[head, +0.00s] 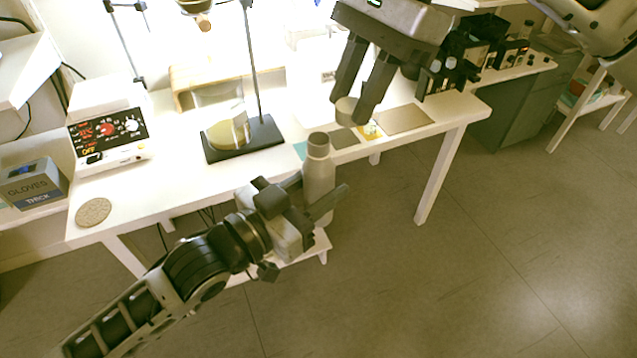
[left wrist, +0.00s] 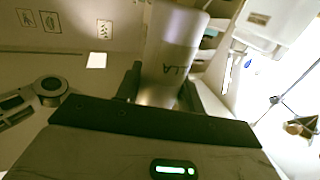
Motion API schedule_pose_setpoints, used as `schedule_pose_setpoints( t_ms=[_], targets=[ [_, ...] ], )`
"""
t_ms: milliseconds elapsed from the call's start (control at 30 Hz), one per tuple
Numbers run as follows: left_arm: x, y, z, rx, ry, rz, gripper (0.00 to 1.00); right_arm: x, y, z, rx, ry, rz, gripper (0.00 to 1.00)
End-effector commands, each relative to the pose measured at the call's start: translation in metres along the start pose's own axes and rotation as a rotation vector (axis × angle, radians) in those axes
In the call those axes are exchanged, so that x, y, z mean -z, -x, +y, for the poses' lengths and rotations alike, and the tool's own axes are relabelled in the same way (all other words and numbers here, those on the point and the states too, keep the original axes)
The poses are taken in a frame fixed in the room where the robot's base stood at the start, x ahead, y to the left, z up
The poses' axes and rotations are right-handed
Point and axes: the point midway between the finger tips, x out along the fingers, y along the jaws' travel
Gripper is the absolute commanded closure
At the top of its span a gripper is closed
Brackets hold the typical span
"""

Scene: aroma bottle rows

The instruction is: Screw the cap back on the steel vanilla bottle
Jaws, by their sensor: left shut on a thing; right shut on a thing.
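The steel vanilla bottle (head: 318,170) is held upright in front of the table edge by my left gripper (head: 318,196), which is shut around its body. The bottle also fills the middle of the left wrist view (left wrist: 172,55), with the letters "LLA" partly visible on its side. Its neck at the top looks uncapped in the head view. My right gripper (head: 358,108) is above and to the right of the bottle, pointing down. It is shut on a small round steel cap (head: 346,110), held apart from the bottle and higher in the picture.
Dark bottles (head: 440,75) stand at the back right. Open floor lies in front.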

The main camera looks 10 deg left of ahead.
Motion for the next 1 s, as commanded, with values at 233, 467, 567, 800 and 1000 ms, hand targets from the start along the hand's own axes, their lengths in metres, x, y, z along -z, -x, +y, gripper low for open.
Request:
schedule_pose_setpoints(
  t_ms=[233,467,567,800,1000],
  targets=[
    [0.001,0.000,0.000,0.000,0.000,0.002,1.00,-0.038,0.013,-0.012,0.050,-0.122,0.000,0.92],
    [0.001,0.000,0.000,0.000,0.000,0.003,1.00,-0.041,0.015,-0.013,0.054,-0.138,0.000,0.92],
    [0.001,0.000,0.000,0.000,0.000,0.002,1.00,-0.041,0.014,-0.012,0.054,-0.137,0.000,0.92],
    [0.001,0.000,0.000,0.000,0.000,0.002,1.00,-0.038,0.008,-0.012,0.052,-0.136,0.001,0.92],
    [0.001,0.000,0.000,0.000,0.000,0.002,1.00,-0.031,-0.009,-0.012,0.051,-0.137,0.000,0.92]
  ],
)
